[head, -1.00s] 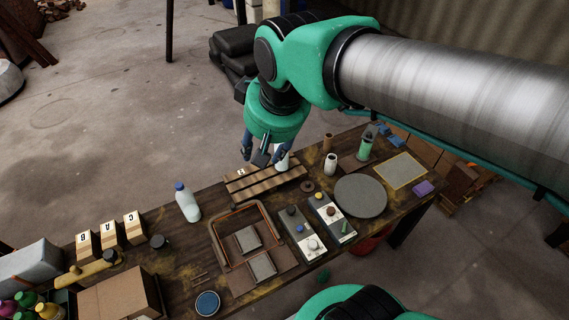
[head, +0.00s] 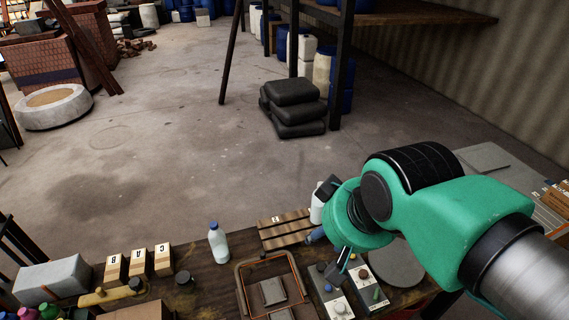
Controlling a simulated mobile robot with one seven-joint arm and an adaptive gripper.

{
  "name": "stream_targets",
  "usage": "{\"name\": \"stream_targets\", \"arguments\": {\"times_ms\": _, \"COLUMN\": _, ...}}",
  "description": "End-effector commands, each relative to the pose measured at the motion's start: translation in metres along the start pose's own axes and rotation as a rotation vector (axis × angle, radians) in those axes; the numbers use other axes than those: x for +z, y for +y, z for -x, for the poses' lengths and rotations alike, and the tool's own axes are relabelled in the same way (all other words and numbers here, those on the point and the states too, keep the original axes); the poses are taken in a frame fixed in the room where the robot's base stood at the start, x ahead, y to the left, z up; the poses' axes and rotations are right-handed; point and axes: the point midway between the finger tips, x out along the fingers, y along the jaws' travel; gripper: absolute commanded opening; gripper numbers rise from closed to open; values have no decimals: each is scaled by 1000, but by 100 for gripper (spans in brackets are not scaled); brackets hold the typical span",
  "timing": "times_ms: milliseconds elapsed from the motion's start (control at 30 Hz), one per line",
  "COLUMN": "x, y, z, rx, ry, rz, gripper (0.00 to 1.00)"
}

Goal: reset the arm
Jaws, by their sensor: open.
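My green arm comes in from the lower right of the head view. My gripper (head: 329,250) points down over the back part of the workbench, its two fingers apart with nothing seen between them. It is just right of the slatted wooden rack (head: 284,233) and in front of a white container (head: 317,208), which it partly hides. Whether it touches either cannot be told.
A white bottle with a blue cap (head: 218,245) stands left of the rack. Lettered blocks (head: 138,263), a wire-handled tray (head: 241,288), two control boxes (head: 367,288) and a round grey plate (head: 397,268) crowd the bench. Open floor lies behind, with stacked black sacks (head: 296,108).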

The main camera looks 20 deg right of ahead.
Motion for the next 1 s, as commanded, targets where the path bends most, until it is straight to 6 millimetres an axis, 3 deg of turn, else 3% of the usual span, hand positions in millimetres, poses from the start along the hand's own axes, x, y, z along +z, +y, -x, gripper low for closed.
{"name": "stream_targets", "arguments": {"times_ms": 500, "x": 30, "y": 0, "z": -55, "rx": 0, "ry": 0, "rz": 0, "gripper": 43}}
{"name": "stream_targets", "arguments": {"times_ms": 1000, "x": 31, "y": 0, "z": -58, "rx": 0, "ry": 0, "rz": 0, "gripper": 43}}
